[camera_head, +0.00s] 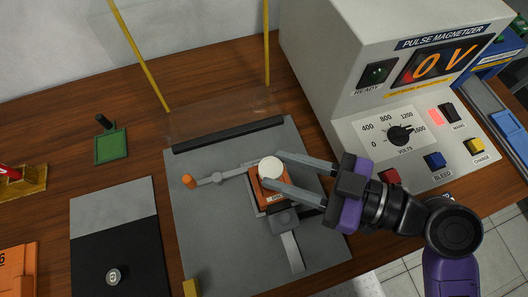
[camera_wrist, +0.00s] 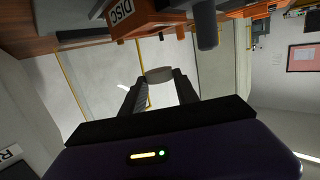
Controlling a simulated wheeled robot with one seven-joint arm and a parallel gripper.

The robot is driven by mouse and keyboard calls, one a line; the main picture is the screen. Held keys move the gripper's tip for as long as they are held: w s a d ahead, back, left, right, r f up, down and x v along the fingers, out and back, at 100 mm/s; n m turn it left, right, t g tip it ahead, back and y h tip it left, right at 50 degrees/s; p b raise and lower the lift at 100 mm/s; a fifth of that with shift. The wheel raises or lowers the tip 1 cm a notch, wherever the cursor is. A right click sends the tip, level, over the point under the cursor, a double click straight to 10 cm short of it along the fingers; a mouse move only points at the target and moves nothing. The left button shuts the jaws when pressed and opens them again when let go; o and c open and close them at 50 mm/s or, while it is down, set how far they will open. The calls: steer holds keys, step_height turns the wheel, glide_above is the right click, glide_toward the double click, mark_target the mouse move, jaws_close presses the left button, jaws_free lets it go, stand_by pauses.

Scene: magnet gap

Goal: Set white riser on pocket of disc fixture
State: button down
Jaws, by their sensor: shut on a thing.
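The white riser (camera_head: 270,167) is a small round white piece between the fingertips of my gripper (camera_head: 269,171). In the wrist view the riser (camera_wrist: 158,74) sits between the two dark fingers (camera_wrist: 157,90), gripped at their tips. The orange disc fixture (camera_head: 259,192), with a label on its front, stands on the grey plate. In the head view the riser overlaps the fixture's far part. In the wrist view the fixture (camera_wrist: 150,19), marked DISC, shows apart from the riser. Its pocket is hidden by the fingers and riser. I cannot tell whether the riser touches the fixture.
A jointed grey clamp arm with an orange tip (camera_head: 189,181) lies left of the fixture. A dark grey block (camera_head: 284,221) stands at its front. The pulse magnetizer (camera_head: 390,110), reading 0 V, stands to the right. A clear guard with yellow posts (camera_head: 267,45) is behind.

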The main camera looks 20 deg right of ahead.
steer(key=shift+f, duration=0.15)
steer(key=shift+f+b, duration=2.45)
steer(key=shift+f, duration=0.2)
steer(key=c, duration=0.8)
jaws_free()
steer(key=shift+c, duration=0.2)
steer(key=c, duration=0.5)
steer(key=shift+r+p, duration=2)
steer(key=shift+r, duration=0.35)
